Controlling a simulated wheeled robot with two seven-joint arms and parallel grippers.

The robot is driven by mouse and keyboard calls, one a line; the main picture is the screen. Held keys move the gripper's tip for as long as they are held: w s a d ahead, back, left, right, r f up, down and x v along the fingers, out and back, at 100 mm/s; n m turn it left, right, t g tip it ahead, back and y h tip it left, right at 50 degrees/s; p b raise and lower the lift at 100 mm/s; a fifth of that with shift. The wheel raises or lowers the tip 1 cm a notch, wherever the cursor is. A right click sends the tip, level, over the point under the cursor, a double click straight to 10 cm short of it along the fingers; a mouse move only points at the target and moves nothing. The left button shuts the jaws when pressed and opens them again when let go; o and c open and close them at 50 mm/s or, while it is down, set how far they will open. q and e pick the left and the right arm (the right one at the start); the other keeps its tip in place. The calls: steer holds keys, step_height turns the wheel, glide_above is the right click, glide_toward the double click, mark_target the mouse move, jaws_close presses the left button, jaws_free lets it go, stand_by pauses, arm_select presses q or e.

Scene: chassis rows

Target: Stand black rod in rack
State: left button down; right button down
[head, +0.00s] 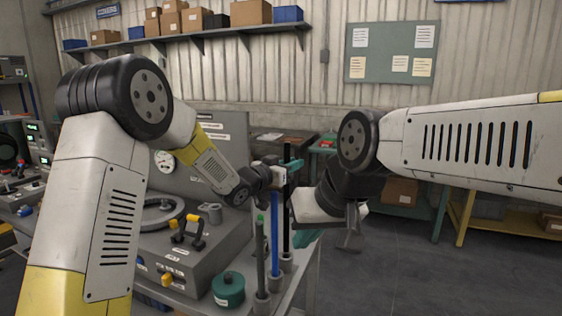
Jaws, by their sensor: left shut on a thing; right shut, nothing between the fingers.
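The black rod (286,213) is upright in my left gripper (281,172), whose teal fingers are shut on it at its upper part. The rod's lower end is at the mouth of a grey cup of the rack (286,263); I cannot tell whether it is inside. A blue rod (274,235) and a dark green rod (260,255) with a bright green tip stand in cups to the front of it.
A green round container (228,289) sits left of the rods on the bench. A grey console (165,245) with a yellow-handled part (188,232) and a gauge (164,161) lies further left. Open floor (420,270) is to the right, with tables behind.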

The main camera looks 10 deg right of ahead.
arm_select(q)
steer(key=shift+f, duration=1)
stand_by(1.0)
steer(key=c, duration=1.3)
jaws_free()
steer(key=shift+f, duration=0.15)
steer(key=shift+o, duration=0.2)
steer(key=v, duration=0.8)
